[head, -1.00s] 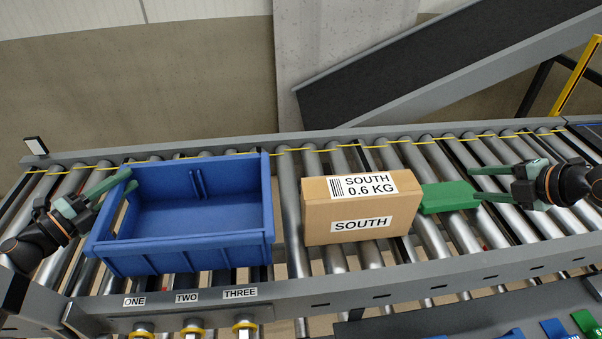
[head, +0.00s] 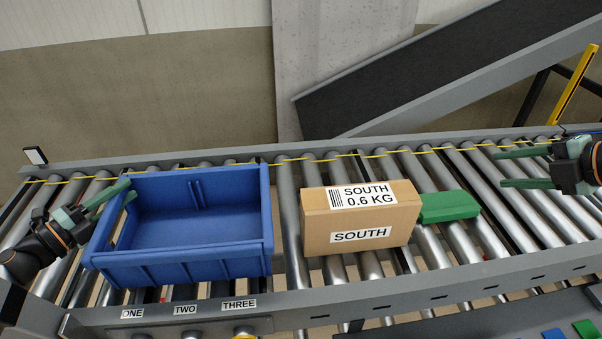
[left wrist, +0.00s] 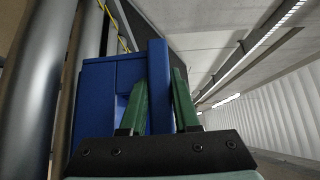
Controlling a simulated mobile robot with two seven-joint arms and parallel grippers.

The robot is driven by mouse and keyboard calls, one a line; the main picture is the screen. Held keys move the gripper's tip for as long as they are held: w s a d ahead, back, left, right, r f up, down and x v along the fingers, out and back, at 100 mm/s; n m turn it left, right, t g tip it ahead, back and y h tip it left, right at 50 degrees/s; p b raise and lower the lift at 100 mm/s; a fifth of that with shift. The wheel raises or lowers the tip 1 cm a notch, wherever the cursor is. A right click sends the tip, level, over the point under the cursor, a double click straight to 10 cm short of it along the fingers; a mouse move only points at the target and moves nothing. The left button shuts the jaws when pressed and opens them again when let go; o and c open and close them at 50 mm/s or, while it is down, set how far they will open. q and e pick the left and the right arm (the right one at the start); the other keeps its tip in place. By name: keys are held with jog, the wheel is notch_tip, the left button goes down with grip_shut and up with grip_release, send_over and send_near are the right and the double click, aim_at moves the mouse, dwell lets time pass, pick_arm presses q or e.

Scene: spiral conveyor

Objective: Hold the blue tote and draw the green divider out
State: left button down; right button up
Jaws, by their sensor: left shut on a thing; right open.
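The blue tote (head: 200,262) sits upright on the rollers at the left and looks empty inside. My left gripper (head: 124,191) is shut on the tote's left end wall. In the left wrist view its green fingers (left wrist: 158,100) stand on either side of the blue wall (left wrist: 159,85). The green divider (head: 450,206) lies on the rollers outside the tote, against or just behind the right end of a cardboard box. My right gripper (head: 524,168) is open and empty, to the right of the divider and apart from it.
The cardboard box (head: 318,235), labelled SOUTH 0.6 KG, stands on the rollers between tote and divider. A dark sloped belt (head: 430,70) rises behind. Rollers right of the divider are clear.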

pick_arm(q)
jog(key=c, duration=0.6)
grip_release()
jog(key=shift+o, duration=0.2)
jog(key=shift+s, duration=0.1)
